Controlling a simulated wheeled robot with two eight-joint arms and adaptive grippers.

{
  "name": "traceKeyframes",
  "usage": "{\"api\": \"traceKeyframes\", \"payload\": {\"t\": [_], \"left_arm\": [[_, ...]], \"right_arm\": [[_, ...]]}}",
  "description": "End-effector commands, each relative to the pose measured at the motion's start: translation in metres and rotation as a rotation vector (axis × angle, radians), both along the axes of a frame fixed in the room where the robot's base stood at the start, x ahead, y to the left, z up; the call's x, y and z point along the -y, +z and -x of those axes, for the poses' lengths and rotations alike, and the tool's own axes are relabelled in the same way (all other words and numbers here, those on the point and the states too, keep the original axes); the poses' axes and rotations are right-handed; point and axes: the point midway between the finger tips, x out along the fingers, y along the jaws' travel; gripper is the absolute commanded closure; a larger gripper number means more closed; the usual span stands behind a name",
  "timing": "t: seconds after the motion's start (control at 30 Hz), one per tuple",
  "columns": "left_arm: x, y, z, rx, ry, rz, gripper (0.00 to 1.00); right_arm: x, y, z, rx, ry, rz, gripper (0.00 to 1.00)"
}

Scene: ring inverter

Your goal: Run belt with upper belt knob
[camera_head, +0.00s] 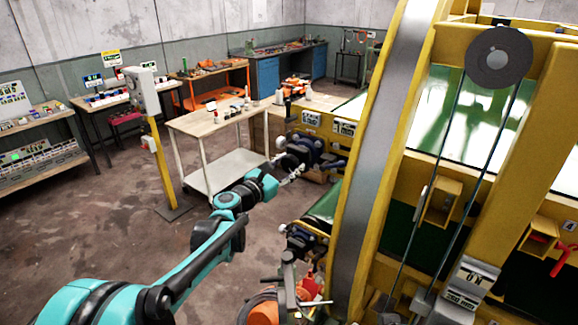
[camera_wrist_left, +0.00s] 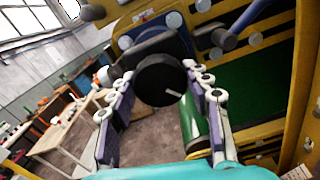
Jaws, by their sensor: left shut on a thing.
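A round black knob (camera_wrist_left: 162,82) with a pale pointer line sits on a dark motor-like unit on the side of the yellow machine. My left gripper (camera_wrist_left: 160,90) has one finger on each side of the knob and is shut on it. In the head view my left gripper (camera_head: 290,172) reaches the dark unit (camera_head: 302,152) from the left; the knob is hard to make out there. A green belt (camera_wrist_left: 258,95) runs beside the right finger, inside the yellow frame. My right gripper does not show.
A large yellow and grey ring frame (camera_head: 375,150) stands close on the right. Another dark unit (camera_head: 303,240) sits lower on the machine. A wooden-topped table (camera_head: 225,115) and a yellow post (camera_head: 160,165) stand to the left. The floor between is clear.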

Motion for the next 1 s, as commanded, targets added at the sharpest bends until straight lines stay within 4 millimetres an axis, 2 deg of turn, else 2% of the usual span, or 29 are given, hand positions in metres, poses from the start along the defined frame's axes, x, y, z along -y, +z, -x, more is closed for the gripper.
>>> {"api": "traceKeyframes", "payload": {"t": [0.3, 0.87, 0.9, 0.97, 1.0], "left_arm": [[0.0001, -0.0009, 0.0004, -0.076, -0.001, 0.103, 0.8], [0.0003, -0.0009, 0.0006, -0.093, -0.001, 0.126, 0.8], [0.0003, -0.0009, 0.0006, -0.093, -0.001, 0.126, 0.43], [0.0003, -0.0008, 0.0006, -0.093, -0.001, 0.126, 0.3], [0.0003, -0.0007, 0.0005, -0.093, -0.001, 0.126, 0.3]], "right_arm": [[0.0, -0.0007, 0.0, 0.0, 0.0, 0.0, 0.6], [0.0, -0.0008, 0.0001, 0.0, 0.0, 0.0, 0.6], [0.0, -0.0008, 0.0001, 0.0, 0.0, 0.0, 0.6], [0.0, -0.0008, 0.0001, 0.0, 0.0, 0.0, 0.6], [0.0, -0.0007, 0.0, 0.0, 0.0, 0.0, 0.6]]}}
